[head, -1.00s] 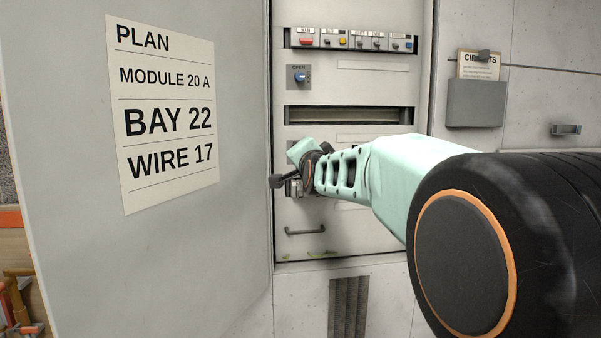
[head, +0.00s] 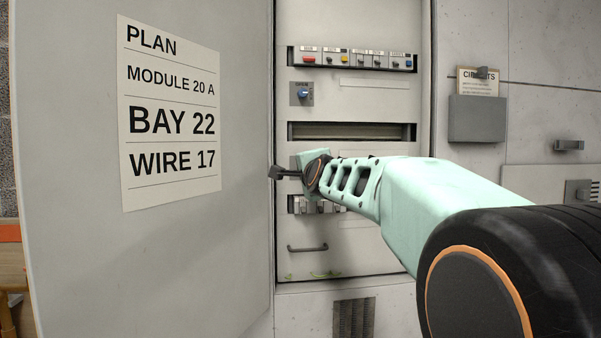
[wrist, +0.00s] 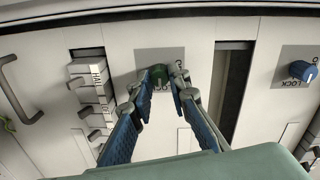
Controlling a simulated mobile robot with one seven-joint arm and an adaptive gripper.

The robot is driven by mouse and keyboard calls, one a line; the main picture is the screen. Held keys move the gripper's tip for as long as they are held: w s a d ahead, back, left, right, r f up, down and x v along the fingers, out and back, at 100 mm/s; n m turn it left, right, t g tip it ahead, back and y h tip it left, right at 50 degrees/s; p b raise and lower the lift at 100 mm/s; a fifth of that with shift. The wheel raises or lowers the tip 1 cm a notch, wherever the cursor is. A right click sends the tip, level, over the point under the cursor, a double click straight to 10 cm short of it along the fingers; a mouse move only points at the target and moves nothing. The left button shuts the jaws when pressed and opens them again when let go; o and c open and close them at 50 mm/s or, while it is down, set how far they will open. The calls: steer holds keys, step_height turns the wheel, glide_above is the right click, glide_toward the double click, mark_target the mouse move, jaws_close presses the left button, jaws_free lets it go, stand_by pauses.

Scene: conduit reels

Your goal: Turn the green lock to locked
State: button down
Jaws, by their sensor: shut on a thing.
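The green lock (wrist: 159,76) is a round knob on a grey square plate (wrist: 150,58) in the wrist view, with LOCK lettering partly showing beside it. My gripper (wrist: 161,82) has its two blue-padded fingers on either side of the knob and is shut on it. The knob's pointer is mostly hidden by the fingers, so I cannot tell its exact angle. In the head view my arm's wrist covers the green lock and the fingertips.
A blue lock knob (head: 303,93) sits higher on the cabinet; it also shows in the wrist view (wrist: 303,70). A row of breakers (head: 350,60) is at the top, an open slot (head: 350,131) mid-panel, a handle (head: 307,248) below. The open door (head: 70,220) stands close on the left.

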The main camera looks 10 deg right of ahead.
steer(key=c, duration=1.8)
jaws_free()
steer(key=shift+r, duration=0.25)
